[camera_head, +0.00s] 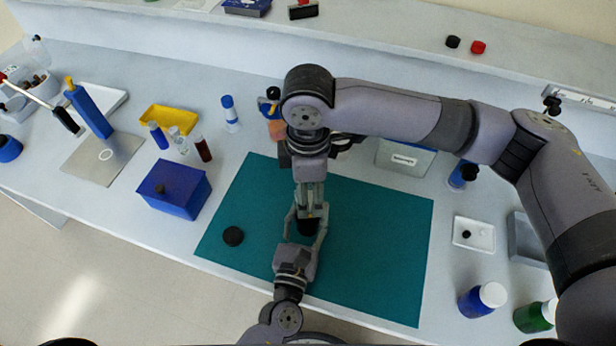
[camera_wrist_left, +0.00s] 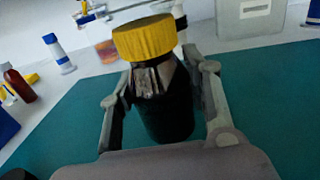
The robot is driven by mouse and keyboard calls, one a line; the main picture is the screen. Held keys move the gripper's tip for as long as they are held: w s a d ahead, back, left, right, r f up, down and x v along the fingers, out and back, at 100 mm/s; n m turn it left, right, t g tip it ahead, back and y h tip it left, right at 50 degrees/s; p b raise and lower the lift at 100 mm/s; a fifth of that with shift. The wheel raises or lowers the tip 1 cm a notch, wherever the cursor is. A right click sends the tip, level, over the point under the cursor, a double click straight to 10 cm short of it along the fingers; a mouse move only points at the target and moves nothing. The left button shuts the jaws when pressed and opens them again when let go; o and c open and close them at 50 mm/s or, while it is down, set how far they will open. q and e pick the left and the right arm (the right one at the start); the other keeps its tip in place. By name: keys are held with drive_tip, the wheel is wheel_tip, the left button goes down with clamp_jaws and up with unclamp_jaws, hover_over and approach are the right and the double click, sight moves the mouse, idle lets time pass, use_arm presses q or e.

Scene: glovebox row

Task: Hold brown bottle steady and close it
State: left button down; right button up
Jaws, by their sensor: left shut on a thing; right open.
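The brown bottle (camera_wrist_left: 168,112), very dark, stands upright over the teal mat (camera_head: 375,250). A yellow ribbed cap (camera_wrist_left: 146,38) sits over its neck in the left wrist view, looking slightly tilted; I cannot tell how tight it is. My left gripper (camera_head: 307,220) is shut on the bottle, with a finger on each side of it; its fingers also show in the left wrist view (camera_wrist_left: 165,80). My right gripper (camera_head: 311,204) is open and points down just above the bottle. It hides the cap in the head view, where only a dark part of the bottle (camera_head: 307,228) shows.
A black round lid (camera_head: 233,236) lies on the mat's left part. A blue box (camera_head: 175,188), a yellow tray (camera_head: 168,120) and small vials stand to the left. A white dish (camera_head: 473,234) and a blue jar (camera_head: 482,300) are at right. The mat's right part is clear.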

drive_tip(key=shift+f, duration=2.35)
drive_tip(key=shift+c, duration=0.4)
drive_tip(key=c, duration=1.3)
drive_tip(key=o, duration=1.4)
